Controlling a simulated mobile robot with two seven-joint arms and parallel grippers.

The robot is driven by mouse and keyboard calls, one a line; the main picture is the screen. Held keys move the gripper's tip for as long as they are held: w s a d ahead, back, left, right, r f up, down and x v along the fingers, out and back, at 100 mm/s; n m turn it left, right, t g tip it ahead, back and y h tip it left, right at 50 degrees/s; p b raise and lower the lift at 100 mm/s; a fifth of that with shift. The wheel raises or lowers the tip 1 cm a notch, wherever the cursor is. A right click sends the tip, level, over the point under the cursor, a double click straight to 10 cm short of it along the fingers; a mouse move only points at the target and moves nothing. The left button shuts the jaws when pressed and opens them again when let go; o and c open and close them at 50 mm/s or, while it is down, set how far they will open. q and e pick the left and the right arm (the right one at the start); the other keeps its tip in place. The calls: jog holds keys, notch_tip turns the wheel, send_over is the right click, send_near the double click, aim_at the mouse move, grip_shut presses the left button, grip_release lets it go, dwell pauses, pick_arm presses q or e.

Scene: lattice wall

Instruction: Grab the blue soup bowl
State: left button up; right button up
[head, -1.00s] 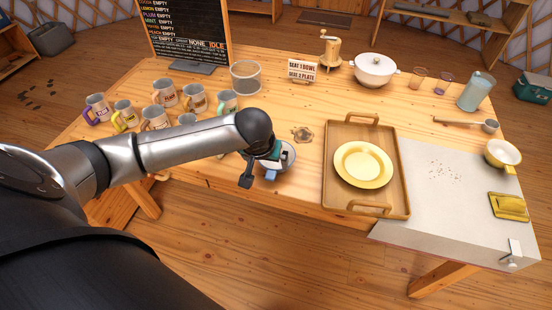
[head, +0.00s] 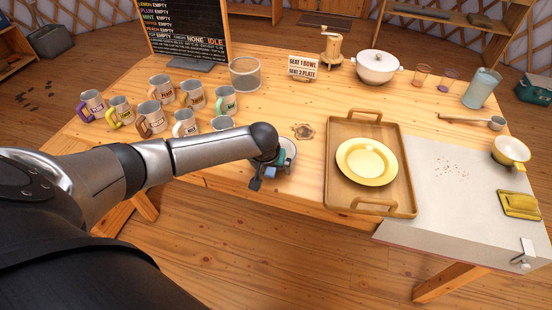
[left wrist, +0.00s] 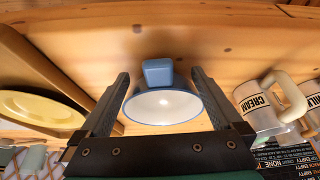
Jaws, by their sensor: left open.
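The blue soup bowl (head: 291,149) has a white inside and a blue lug handle. It sits near the front edge of the wooden table, left of the tray, and is partly hidden by my left wrist in the head view. In the left wrist view the bowl (left wrist: 162,104) lies between the two dark fingers, with its handle pointing away from the palm. My left gripper (left wrist: 160,76) is open around the bowl, with no clear contact seen. It also shows in the head view (head: 268,174). My right gripper is not in view.
A wooden tray (head: 339,195) with a yellow plate (head: 367,161) stands right of the bowl. Several labelled mugs (head: 152,118) stand on the left, some near my forearm. A grey counter area (head: 440,212) lies at right. The table between tray and mugs is mostly clear.

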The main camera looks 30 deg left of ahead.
pick_arm(q)
jog(key=shift+f, duration=0.1)
jog(key=shift+w, duration=0.1)
grip_shut()
dwell(0.7)
